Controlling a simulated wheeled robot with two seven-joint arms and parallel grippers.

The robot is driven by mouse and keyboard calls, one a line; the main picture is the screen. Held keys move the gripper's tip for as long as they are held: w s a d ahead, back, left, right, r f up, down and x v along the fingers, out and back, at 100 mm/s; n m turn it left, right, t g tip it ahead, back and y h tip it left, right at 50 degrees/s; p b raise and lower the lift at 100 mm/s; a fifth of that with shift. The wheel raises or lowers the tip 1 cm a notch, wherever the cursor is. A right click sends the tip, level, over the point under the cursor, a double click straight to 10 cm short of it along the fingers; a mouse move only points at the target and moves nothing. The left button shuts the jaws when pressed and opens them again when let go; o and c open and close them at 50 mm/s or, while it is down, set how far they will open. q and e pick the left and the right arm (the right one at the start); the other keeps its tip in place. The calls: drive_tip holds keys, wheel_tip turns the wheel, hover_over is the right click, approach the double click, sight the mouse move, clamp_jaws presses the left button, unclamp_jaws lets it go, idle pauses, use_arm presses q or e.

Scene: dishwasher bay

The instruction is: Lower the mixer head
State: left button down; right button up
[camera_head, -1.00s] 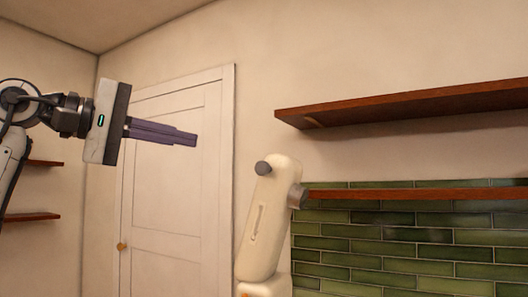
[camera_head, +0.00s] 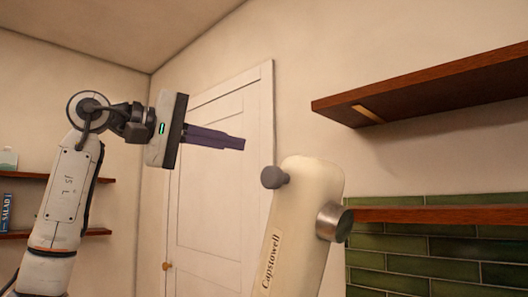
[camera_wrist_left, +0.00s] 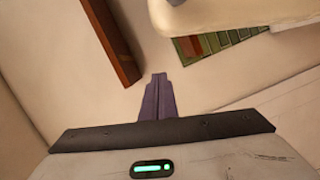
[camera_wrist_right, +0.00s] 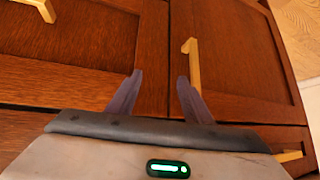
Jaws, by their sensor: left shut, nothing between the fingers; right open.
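The cream mixer head (camera_head: 304,225) is tilted up in the lower middle of the head view. It has a grey knob (camera_head: 274,177) on its left side, a silver cap (camera_head: 334,222) on its right and the lettering "Capstowell". The mixer's base is out of view. My left gripper (camera_head: 243,144) is shut and empty, above and left of the mixer head and apart from it. In the left wrist view, the shut fingers (camera_wrist_left: 158,78) show, with a cream rounded part, likely the mixer head (camera_wrist_left: 230,14), at the top right. My right gripper (camera_wrist_right: 157,77) is open and empty, in front of wooden cabinet fronts.
A wooden shelf (camera_head: 430,85) juts out at the upper right, with a lower shelf (camera_head: 440,214) over green tiles (camera_head: 400,261). A white door (camera_head: 220,215) stands behind my left gripper. Cabinet handles (camera_wrist_right: 191,62) show near my right gripper.

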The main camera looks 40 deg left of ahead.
sight(281, 153)
use_arm(q)
drive_tip(key=shift+w+d+f+p, duration=0.1)
drive_tip(key=shift+w+d+f, duration=0.2)
drive_tip(key=shift+w+d, duration=0.9)
drive_tip(key=shift+w+d+f+p, duration=0.1)
drive_tip(key=shift+w+d+f, duration=0.25)
drive_tip(key=shift+w+d, duration=0.9)
drive_tip(key=shift+w+d+f+p, duration=0.1)
drive_tip(key=shift+w+d+f, duration=0.2)
drive_tip(key=shift+w+d, duration=0.9)
use_arm(e)
drive_tip(key=shift+s+r, duration=0.2)
drive_tip(key=shift+s, duration=0.15)
use_arm(q)
drive_tip(key=shift+w+a, duration=0.25)
drive_tip(key=shift+a, duration=0.1)
use_arm(e)
drive_tip(key=shift+s, duration=0.1)
